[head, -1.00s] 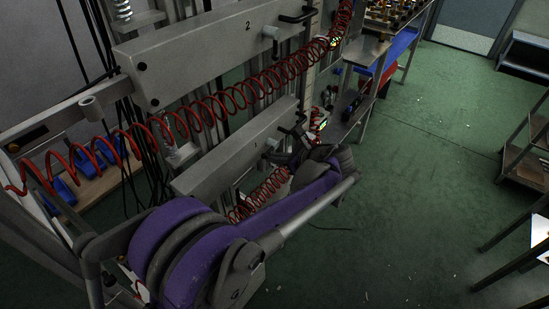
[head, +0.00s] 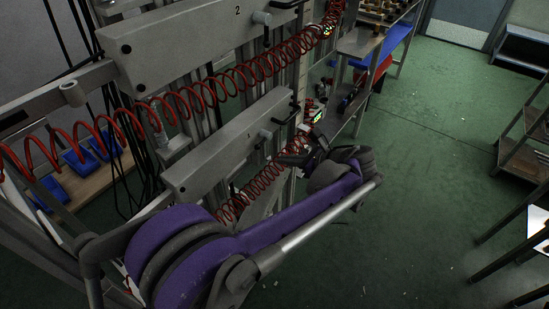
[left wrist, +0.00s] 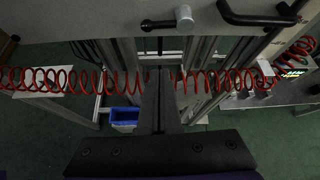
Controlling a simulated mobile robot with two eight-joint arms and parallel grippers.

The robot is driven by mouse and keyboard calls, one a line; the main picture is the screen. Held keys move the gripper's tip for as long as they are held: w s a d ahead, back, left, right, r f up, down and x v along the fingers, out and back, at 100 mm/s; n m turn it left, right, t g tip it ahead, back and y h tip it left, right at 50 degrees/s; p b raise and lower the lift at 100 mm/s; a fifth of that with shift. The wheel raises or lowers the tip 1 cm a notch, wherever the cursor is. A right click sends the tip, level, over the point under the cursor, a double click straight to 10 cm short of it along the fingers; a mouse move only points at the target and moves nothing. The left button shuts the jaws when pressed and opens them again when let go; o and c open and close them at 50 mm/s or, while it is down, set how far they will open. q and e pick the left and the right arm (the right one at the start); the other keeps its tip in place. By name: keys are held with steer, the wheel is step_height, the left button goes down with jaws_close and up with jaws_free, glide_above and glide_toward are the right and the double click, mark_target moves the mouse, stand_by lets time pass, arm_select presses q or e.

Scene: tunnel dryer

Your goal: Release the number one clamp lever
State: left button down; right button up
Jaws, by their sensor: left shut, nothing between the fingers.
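The grey plate marked 1 (head: 225,150) is the lower of two plates in the head view. Near its right end are a light grey cylindrical stub (head: 265,134) and a black handle (head: 291,112). In the left wrist view the stub (left wrist: 184,16) has a thin black bar beside it, and the black handle (left wrist: 258,17) is to its right; I cannot tell which part is the clamp lever. My left gripper (head: 288,157) is below and right of the stub, apart from it. Its fingers (left wrist: 160,75) are together and empty. My right gripper is out of view.
A red coiled hose (head: 262,178) runs beside my left gripper and crosses behind its fingers in the wrist view. The plate marked 2 (head: 190,45) is above. A metal bench (head: 360,45) stands beyond.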

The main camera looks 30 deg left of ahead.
arm_select(q)
steer(key=shift+v, duration=1.7)
